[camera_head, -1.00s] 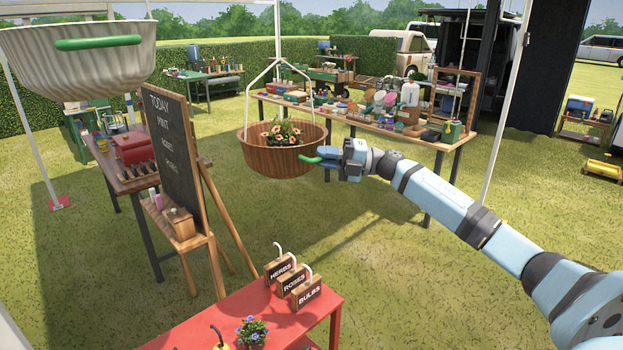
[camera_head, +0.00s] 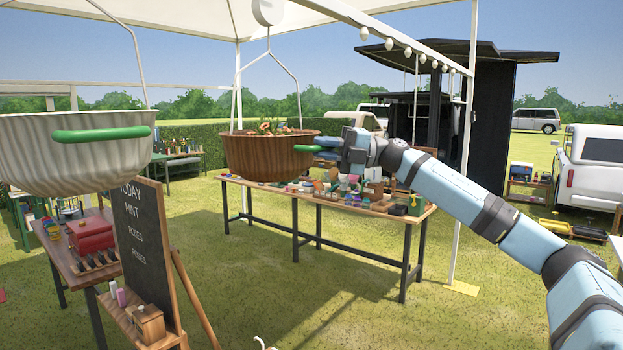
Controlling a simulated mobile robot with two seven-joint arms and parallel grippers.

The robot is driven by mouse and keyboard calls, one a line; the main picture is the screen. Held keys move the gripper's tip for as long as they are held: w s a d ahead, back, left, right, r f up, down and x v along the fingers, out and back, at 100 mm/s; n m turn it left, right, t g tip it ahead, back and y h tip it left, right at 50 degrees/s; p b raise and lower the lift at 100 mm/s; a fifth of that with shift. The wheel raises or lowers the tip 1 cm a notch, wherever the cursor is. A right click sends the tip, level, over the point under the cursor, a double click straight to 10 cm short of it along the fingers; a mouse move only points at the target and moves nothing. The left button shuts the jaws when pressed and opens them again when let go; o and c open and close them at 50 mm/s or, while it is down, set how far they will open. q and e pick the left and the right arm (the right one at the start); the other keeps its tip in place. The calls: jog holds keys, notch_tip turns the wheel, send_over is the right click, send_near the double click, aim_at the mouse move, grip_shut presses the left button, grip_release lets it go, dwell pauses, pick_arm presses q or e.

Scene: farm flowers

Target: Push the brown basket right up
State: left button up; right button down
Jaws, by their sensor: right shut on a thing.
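The brown basket (camera_head: 262,160) hangs from thin white wires in the middle of the head view, with orange flowers and green leaves showing over its rim. A green handle sticks out from its right side. My right gripper (camera_head: 322,148) is at that handle, shut on it, with the arm reaching in from the right. The basket looks about level. My left gripper is not in view.
A white ribbed basket (camera_head: 75,155) with a green handle hangs at the left. A chalkboard (camera_head: 145,240) stands below it. A long table (camera_head: 290,232) with many small goods stands behind the brown basket. A white canopy post (camera_head: 466,150) rises behind my right arm.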

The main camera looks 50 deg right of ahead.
notch_tip(320, 180, up, 6)
jog(key=shift+f+p, duration=0.25)
jog(key=shift+p, duration=0.85)
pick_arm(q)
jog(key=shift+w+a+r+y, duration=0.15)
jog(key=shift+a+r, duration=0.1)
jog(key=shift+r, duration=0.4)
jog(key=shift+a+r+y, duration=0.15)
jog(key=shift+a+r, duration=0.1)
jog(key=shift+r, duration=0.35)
pick_arm(e)
jog(key=shift+d+r, duration=0.1)
jog(key=shift+r, duration=0.3)
jog(key=c, duration=1.1)
grip_release()
jog(key=shift+r, duration=0.1)
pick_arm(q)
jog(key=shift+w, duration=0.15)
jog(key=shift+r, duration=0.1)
pick_arm(e)
jog(key=shift+f, duration=0.2)
